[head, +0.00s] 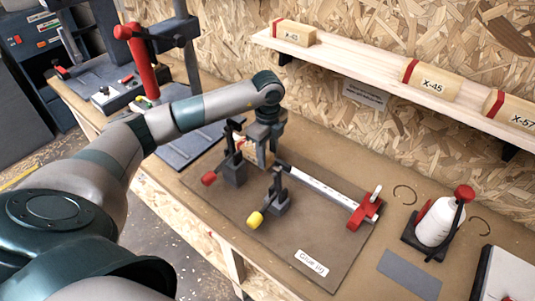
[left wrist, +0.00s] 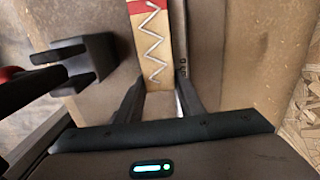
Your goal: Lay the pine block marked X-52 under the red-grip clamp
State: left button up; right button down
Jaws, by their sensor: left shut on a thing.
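My left gripper (head: 264,134) is shut on a pine block (head: 259,154), low over the jig board, just right of the red-grip clamp (head: 234,168). In the left wrist view the block (left wrist: 152,48) has a red band and a white zigzag line on its upper face, and it sits between my fingers (left wrist: 162,97). Its marking is not readable. The dark clamp body (left wrist: 88,60) stands left of the block there, apart from it. I cannot tell whether the block touches the board. My right gripper is not in view.
A yellow-grip clamp (head: 277,201) stands nearby on the Glue jig board (head: 290,238). A white bottle (head: 434,222) stands further right. The shelf (head: 352,65) holds several blocks, including X-45 (head: 431,84) and X-57 (head: 512,108).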

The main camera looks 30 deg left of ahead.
pick_arm(q)
jog(key=shift+f+b, duration=0.3)
jog(key=shift+f, duration=0.2)
jog(key=o, duration=1.1)
jog(key=shift+r, duration=0.15)
jog(key=shift+r+p, duration=0.45)
jog(key=shift+p, duration=0.05)
notch_tip(320, 180, up, 12)
jog(key=b, duration=0.4)
jog(key=shift+b, duration=0.4)
